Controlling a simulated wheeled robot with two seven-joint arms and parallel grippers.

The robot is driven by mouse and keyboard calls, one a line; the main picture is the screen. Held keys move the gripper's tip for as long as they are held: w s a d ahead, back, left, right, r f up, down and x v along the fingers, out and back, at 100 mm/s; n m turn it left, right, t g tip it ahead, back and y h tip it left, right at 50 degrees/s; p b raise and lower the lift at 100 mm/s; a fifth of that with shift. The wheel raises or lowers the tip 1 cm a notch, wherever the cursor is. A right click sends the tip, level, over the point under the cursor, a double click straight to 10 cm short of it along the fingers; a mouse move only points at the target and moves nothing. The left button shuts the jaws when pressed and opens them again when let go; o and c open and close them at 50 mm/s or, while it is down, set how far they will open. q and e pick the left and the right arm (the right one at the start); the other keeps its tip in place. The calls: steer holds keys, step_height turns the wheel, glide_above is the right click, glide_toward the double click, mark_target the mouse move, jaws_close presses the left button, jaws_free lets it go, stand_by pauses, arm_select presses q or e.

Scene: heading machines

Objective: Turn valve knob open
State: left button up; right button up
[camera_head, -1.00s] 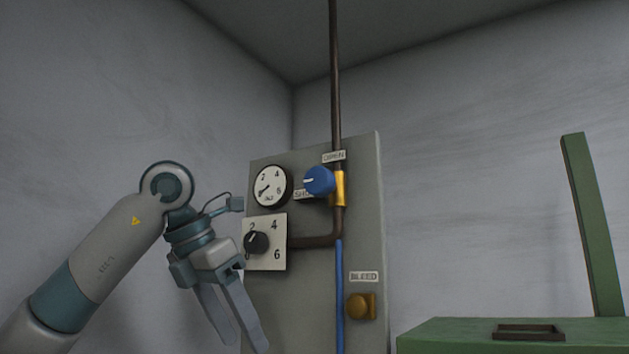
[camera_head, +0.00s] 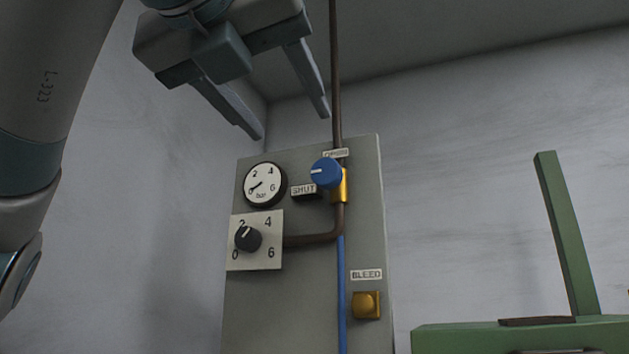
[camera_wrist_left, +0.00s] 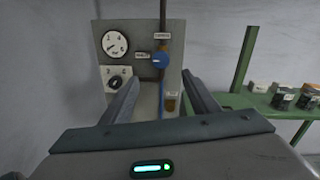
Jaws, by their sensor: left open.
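The blue valve knob (camera_head: 326,173) sits on a brass valve body (camera_head: 341,187) on the grey panel (camera_head: 300,300). Its white mark points left, toward the SHUT label (camera_head: 303,190). The OPEN label (camera_head: 336,154) is above the knob, partly covered. My left gripper (camera_head: 287,128) is open and empty, above and left of the knob with its fingers pointing down. In the left wrist view the knob (camera_wrist_left: 160,61) shows beyond and between the open fingers (camera_wrist_left: 158,92), apart from them. My right gripper is not in view.
A pressure gauge (camera_head: 265,185) with its needle near 0 and a black selector dial (camera_head: 248,238) are left of the knob. A brass BLEED button (camera_head: 366,305) is below. A brown pipe (camera_head: 336,80) rises above the knob. A green bench (camera_head: 520,338) stands right.

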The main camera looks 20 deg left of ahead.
mark_target(324, 167)
arm_select(q)
steer(key=w+p, duration=0.3)
steer(key=w, duration=0.2)
steer(key=w+p, duration=0.3)
steer(key=w, duration=0.2)
steer(key=w+p, duration=0.3)
steer(key=w, duration=0.3)
steer(key=shift+a+r, duration=0.1)
steer(key=shift+a, duration=0.15)
steer(key=shift+w+p, duration=0.4)
steer(key=shift+w, duration=0.5)
steer(key=shift+c, duration=0.2)
steer(key=shift+f, duration=0.2)
steer(key=c, duration=1)
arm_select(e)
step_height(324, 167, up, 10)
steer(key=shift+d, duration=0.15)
